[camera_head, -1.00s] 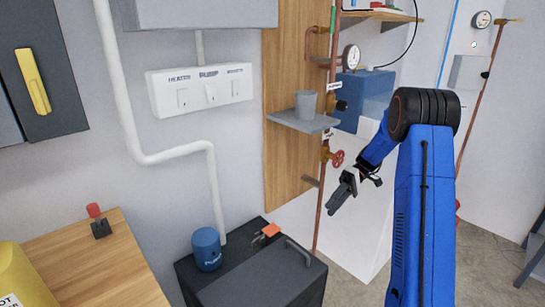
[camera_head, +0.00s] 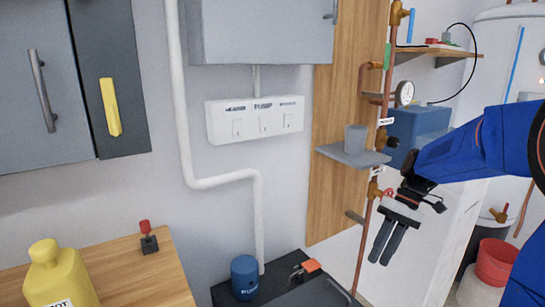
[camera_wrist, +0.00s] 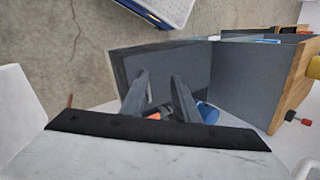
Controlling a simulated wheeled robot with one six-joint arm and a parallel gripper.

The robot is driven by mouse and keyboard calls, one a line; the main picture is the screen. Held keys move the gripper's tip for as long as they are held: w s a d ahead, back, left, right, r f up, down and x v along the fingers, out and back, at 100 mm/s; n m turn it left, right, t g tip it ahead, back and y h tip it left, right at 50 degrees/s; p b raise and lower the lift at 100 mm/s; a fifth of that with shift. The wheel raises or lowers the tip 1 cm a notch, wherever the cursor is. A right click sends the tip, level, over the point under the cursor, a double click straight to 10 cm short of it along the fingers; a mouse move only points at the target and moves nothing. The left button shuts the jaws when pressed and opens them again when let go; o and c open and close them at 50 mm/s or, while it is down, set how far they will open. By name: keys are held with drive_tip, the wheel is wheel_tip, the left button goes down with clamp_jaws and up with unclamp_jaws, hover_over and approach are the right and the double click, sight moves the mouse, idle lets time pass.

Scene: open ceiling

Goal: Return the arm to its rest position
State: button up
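My blue arm (camera_head: 470,145) reaches in from the right edge in the head view. My gripper (camera_head: 380,262) hangs at its end, dark, pointing down and slightly left, below the small grey shelf and in front of the copper pipe. The two fingers stand apart with nothing between them. In the wrist view the gripper (camera_wrist: 159,78) also shows its fingers apart and empty, over the dark cabinet (camera_wrist: 220,78).
A blue pump canister (camera_head: 244,277) sits lower left. A red bucket (camera_head: 494,262) stands at right. A yellow bottle (camera_head: 60,275) is far left.

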drive_tip(key=s+r+m+t+h, duration=0.1)
drive_tip(key=s+m+t+h, duration=0.2)
drive_tip(key=s, duration=1.7)
drive_tip(key=shift+a+r+m+t+h, duration=0.25)
drive_tip(key=shift+t+h, duration=0.75)
drive_tip(key=shift+t, duration=1.6)
drive_tip(key=shift+f, duration=0.1)
